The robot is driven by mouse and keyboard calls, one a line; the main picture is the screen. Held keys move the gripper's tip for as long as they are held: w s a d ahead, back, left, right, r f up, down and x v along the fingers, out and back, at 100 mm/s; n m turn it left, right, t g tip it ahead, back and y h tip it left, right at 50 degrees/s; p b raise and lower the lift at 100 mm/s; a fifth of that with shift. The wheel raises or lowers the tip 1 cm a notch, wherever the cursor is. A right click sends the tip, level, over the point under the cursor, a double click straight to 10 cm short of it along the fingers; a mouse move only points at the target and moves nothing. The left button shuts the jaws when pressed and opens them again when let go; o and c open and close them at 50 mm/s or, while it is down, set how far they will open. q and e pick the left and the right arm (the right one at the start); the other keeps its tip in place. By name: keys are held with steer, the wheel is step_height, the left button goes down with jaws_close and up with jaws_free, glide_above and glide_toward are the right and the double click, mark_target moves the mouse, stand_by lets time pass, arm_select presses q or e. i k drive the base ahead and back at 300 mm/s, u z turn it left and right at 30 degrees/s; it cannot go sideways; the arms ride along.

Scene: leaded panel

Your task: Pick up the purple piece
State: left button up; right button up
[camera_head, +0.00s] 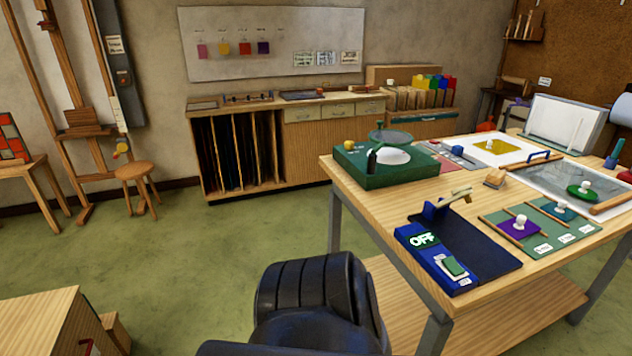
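The purple piece (512,234) is a flat square with a white knob on top. It lies on the green sorting mat (529,245) near the front right of the wooden table, between thin wooden strips. Neither of my grippers is in view. A dark, rounded part at the bottom centre appears to be mine, and it is apart from the purple piece.
A blue device marked OFF (428,257) with a dark plate stands left of the mat. A green machine (367,177) sits at the table's back left. A green piece (574,196) lies on a framed panel behind the mat.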

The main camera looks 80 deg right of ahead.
mark_target(519, 227)
steer(key=z, duration=2.05)
steer(key=i, duration=2.65)
steer(key=z, duration=2.9)
steer(key=i, duration=0.4)
steer(key=z, duration=2.2)
